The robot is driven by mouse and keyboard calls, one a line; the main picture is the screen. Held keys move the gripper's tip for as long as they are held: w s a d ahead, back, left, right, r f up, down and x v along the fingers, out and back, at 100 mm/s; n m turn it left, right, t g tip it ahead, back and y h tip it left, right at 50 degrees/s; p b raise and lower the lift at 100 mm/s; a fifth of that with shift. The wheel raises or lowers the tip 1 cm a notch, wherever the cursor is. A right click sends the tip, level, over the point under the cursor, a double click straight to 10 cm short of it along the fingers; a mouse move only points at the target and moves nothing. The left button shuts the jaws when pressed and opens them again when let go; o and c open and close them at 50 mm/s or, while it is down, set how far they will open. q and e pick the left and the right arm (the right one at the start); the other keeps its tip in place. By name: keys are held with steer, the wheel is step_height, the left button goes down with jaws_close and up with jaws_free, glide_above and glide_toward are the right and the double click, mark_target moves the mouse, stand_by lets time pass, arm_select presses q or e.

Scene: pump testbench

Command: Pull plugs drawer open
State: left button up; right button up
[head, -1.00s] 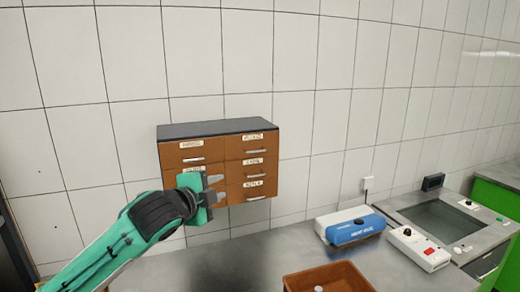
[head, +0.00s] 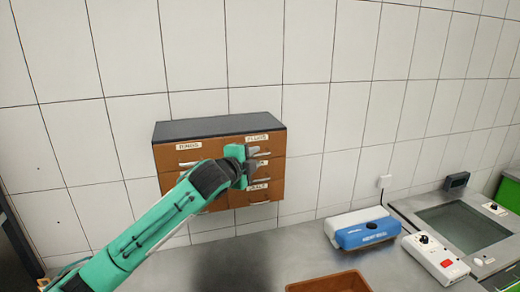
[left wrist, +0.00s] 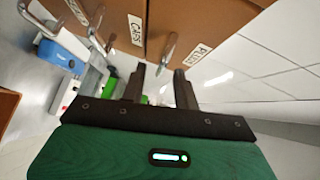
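The brown drawer cabinet (head: 215,125) with a dark top stands against the tiled wall. The plugs drawer (head: 278,144) is its top right drawer and looks closed. Its label (head: 257,138) shows in the head view and also in the left wrist view (left wrist: 198,53). My left gripper (head: 252,158) is at the right column of drawers and hides part of the fronts. In the left wrist view its two fingers (left wrist: 160,88) are apart and empty. The plugs handle (left wrist: 168,48) lies just ahead of the gap between them, apparently not gripped. My right gripper is not in view.
The caps drawer label (left wrist: 137,30) and its handle lie just below the plugs drawer. A brown bin (head: 330,284), a blue and white device (head: 362,230) and a white control box (head: 435,258) sit on the grey counter. The counter (head: 225,262) before the cabinet is clear.

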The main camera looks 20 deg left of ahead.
mark_target(259, 155)
arm_select(q)
steer(key=shift+w+d+r, duration=0.1)
steer(key=shift+w+d, duration=0.05)
steer(key=shift+w, duration=0.45)
steer(key=shift+w+p, duration=0.35)
steer(key=shift+p, duration=0.05)
steer(key=shift+w+d, duration=0.1)
steer(key=shift+w, duration=0.25)
steer(key=shift+w+d+f, duration=0.1)
steer(key=shift+w+f, duration=0.15)
steer(key=shift+w, duration=0.1)
jaws_close()
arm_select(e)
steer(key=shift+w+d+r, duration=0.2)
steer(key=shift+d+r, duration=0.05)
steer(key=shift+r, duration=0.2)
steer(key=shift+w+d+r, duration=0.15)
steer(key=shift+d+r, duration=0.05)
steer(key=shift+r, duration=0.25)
